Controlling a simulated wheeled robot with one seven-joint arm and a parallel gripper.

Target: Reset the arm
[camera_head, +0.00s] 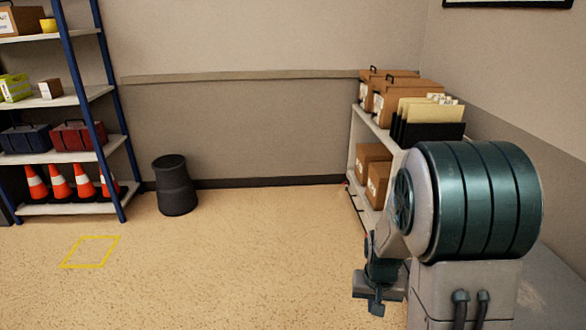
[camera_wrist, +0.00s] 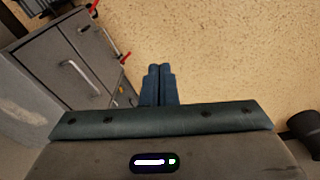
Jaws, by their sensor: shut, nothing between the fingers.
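My gripper (camera_head: 377,307) hangs low at the right of the head view, beside the large green and grey shoulder of my arm. In the wrist view my gripper (camera_wrist: 159,69) shows two blue fingers side by side, touching, with nothing between them. It points at bare speckled floor. Part of my forearm is hidden behind my shoulder in the head view.
A white shelf (camera_head: 352,160) with boxes and a black file holder (camera_head: 432,129) stands behind my arm. A grey cabinet (camera_wrist: 90,60) is left of my gripper in the wrist view. A dark bin (camera_head: 175,187) and blue rack (camera_head: 83,95) stand left. The middle floor is clear.

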